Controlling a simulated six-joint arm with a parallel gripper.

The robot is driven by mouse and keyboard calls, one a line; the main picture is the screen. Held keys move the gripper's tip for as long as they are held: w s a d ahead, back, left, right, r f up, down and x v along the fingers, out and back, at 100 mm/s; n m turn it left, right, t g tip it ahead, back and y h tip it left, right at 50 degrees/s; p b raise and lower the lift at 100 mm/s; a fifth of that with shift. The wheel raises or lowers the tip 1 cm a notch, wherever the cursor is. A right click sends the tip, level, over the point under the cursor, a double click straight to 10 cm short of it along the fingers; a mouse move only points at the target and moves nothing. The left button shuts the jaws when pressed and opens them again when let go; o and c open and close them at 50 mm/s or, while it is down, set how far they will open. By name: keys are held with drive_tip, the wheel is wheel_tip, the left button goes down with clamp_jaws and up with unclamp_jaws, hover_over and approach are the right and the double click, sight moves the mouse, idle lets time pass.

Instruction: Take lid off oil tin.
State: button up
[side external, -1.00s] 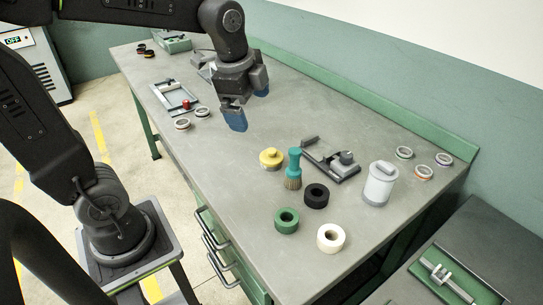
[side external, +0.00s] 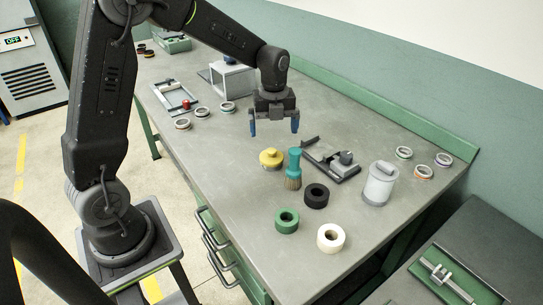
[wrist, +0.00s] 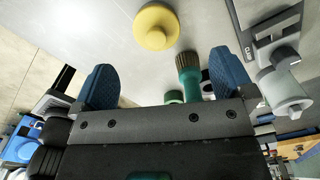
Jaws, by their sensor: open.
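A small low tin with a yellow knobbed lid (side external: 271,158) stands on the bench, in front of and below my gripper (side external: 274,128) in the side view. The lid appears to be seated on it. In the wrist view the yellow lid (wrist: 153,27) is at the top middle, beyond my blue fingertips (wrist: 165,80). My gripper is open and empty, pointing down, apart from the lid. A taller pale canister with a grey top (side external: 380,184) stands to the right; no label shows which container is the oil tin.
A teal-handled brush (side external: 293,168) stands upright close to the yellow lid's right. A dark grey fixture (side external: 333,160) lies behind it. Black (side external: 316,196), green (side external: 287,221) and white (side external: 331,238) rolls lie in front. Bench surface left of the yellow lid is clear.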

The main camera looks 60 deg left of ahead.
sight(271, 149)
drive_tip(key=f, duration=0.7)
drive_tip(key=shift+s+a+f, duration=0.1)
drive_tip(key=shift+s+f, duration=0.2)
drive_tip(key=c, duration=1)
drive_tip(key=shift+r, duration=0.1)
